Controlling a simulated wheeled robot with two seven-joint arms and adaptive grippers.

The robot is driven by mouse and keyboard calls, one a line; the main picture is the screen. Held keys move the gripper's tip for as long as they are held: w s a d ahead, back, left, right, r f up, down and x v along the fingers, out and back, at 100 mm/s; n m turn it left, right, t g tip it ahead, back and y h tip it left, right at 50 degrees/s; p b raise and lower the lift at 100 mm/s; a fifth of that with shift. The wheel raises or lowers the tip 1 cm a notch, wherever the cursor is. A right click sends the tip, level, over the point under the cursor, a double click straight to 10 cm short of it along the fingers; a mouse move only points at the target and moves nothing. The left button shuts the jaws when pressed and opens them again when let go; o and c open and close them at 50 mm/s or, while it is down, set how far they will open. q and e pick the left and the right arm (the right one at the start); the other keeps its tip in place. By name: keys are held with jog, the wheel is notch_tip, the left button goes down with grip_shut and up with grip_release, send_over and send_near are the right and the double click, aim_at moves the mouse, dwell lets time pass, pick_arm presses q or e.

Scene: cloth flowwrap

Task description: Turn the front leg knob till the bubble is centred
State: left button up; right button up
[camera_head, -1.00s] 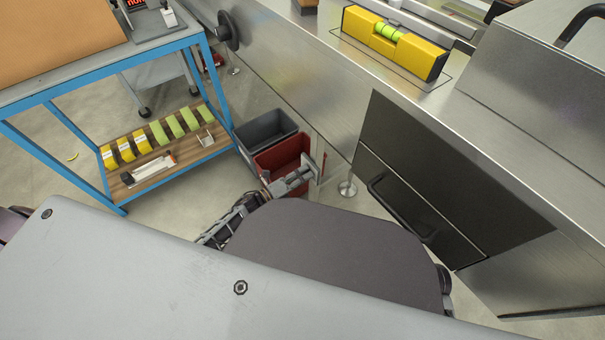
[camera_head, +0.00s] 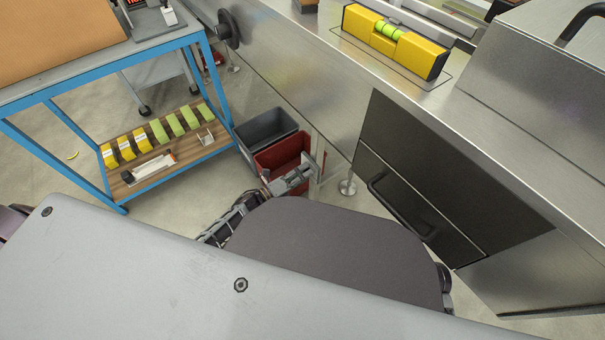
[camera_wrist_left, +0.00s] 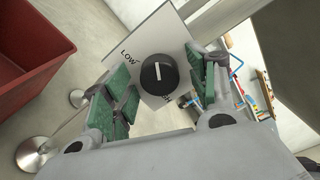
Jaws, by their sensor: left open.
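The black front leg knob (camera_wrist_left: 158,74) with a white pointer line sits on a pale plate (camera_wrist_left: 150,38) marked LOW; the other label is partly hidden. My left gripper (camera_wrist_left: 157,86) is open, with its green-padded fingers on either side of the knob and gaps visible between pads and knob. In the head view my left gripper (camera_head: 303,177) is low beside the machine, and the knob cannot be made out there. The yellow spirit level (camera_head: 418,54) lies on the machine top. Its green vial (camera_head: 388,31) shows, but the bubble's position is too small to tell. My right gripper is out of view.
A red bin (camera_head: 283,154) and a grey bin (camera_head: 264,128) stand close to my left gripper. A machine foot (camera_head: 347,187) rests on the floor nearby. A blue-framed cart (camera_head: 110,205) is at left, and a dark drawer front with a handle (camera_head: 400,207) at right.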

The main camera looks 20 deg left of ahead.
pick_arm(q)
jog(key=shift+s, duration=0.1)
jog(key=v, duration=1.2)
dwell(0.9)
